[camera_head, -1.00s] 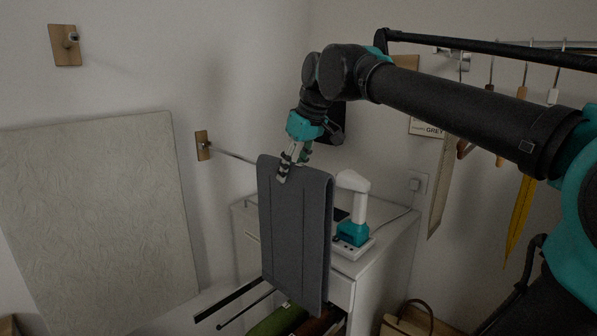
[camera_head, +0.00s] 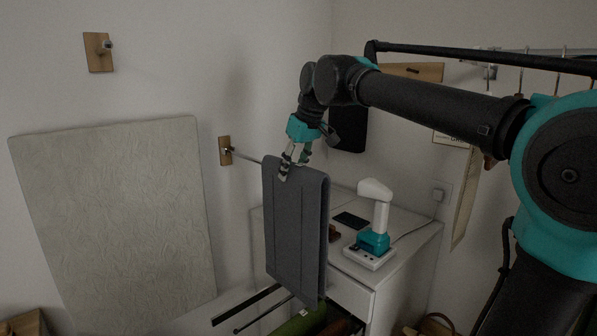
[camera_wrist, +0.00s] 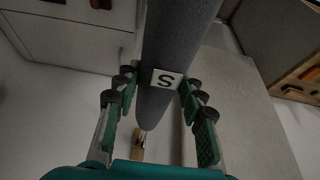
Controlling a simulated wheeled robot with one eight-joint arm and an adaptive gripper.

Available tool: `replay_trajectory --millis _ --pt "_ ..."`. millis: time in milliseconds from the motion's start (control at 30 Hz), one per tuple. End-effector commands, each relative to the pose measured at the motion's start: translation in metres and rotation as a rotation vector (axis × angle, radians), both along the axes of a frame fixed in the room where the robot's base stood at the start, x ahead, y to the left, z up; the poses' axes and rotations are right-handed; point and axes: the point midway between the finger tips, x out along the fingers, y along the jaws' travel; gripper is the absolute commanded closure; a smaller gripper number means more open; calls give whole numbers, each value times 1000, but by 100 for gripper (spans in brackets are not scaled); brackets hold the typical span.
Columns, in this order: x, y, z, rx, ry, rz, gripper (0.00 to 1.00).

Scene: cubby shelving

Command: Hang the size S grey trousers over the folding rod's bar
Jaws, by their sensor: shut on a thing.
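The grey trousers (camera_head: 296,225) hang folded in two from my gripper (camera_head: 288,175), with the fold at the top and both ends hanging down. In the wrist view the trousers (camera_wrist: 182,35) lie between my two fingers (camera_wrist: 160,100), and a white label on the fold reads S. My gripper is shut on them. The folding rod's bar (camera_head: 246,157) runs out from a wooden wall plate (camera_head: 226,151) towards the top left of the trousers. Its far part is hidden behind them, so I cannot tell whether the bar lies under the fold.
A white cabinet (camera_head: 405,262) stands behind the trousers, bearing a white and teal device (camera_head: 374,225) and a dark phone-like slab (camera_head: 351,220). An open drawer with a green item (camera_head: 300,323) is below. A large pale panel (camera_head: 115,220) leans at left. Another wooden wall mount (camera_head: 98,52) is above.

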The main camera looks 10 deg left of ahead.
Motion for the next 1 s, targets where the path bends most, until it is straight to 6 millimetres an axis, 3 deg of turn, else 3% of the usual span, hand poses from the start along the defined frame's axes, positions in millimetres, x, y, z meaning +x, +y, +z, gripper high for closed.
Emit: replay_trajectory --millis 1000 --pt "54 60 0 0 -1 1 100"
